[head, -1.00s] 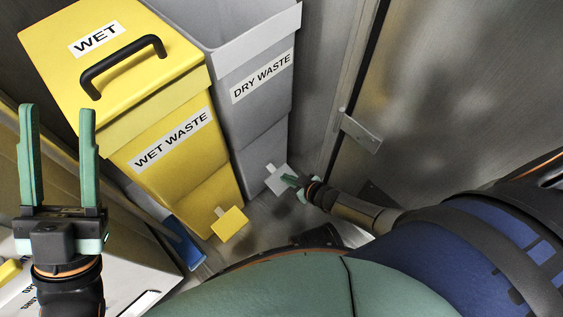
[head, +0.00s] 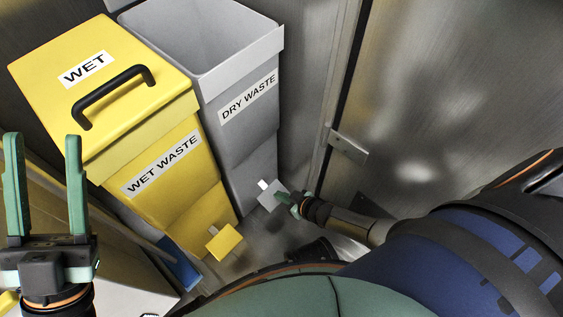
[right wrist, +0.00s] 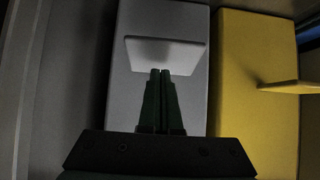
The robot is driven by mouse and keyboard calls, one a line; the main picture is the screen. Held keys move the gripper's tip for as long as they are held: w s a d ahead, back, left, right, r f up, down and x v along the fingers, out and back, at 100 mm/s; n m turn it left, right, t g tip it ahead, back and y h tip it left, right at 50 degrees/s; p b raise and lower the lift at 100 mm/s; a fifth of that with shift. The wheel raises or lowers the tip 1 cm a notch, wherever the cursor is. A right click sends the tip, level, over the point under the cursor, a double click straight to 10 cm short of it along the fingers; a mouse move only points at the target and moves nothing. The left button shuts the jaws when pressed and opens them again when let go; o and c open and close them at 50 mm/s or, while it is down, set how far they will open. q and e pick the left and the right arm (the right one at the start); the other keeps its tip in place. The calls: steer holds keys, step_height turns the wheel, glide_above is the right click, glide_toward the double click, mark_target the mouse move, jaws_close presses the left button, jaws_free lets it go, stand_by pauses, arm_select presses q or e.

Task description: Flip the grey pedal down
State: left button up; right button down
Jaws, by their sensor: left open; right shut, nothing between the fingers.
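The grey pedal (head: 269,191) is a small light plate at the foot of the grey bin (head: 236,140) labelled DRY WASTE. My right gripper (head: 281,197) is shut and empty, with its tips right at the pedal's right edge in the head view. In the right wrist view the pedal (right wrist: 166,48) sticks out level, and the shut fingertips (right wrist: 161,72) overlap its lower edge. I cannot tell whether they touch it. The grey bin's top is open and its inside shows. My left gripper (head: 42,140) is open and empty, raised at the left, far from the pedal.
The yellow WET WASTE bin (head: 160,185) stands left of the grey bin, lid closed, with a yellow pedal (head: 223,241) at its foot. A metal wall with a bracket (head: 346,146) stands on the right. A blue object (head: 181,268) lies low beside the yellow bin.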

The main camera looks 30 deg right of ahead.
arm_select(q)
step_height(320, 180, up, 9)
steer(key=a+p, duration=0.1)
steer(key=p, duration=0.7)
steer(key=shift+s+a+t, duration=0.15)
steer(key=shift+s+t, duration=0.05)
steer(key=shift+t, duration=0.2)
arm_select(e)
steer(key=v, duration=1.2)
steer(key=shift+s+r, duration=0.2)
arm_select(q)
steer(key=shift+f, duration=0.1)
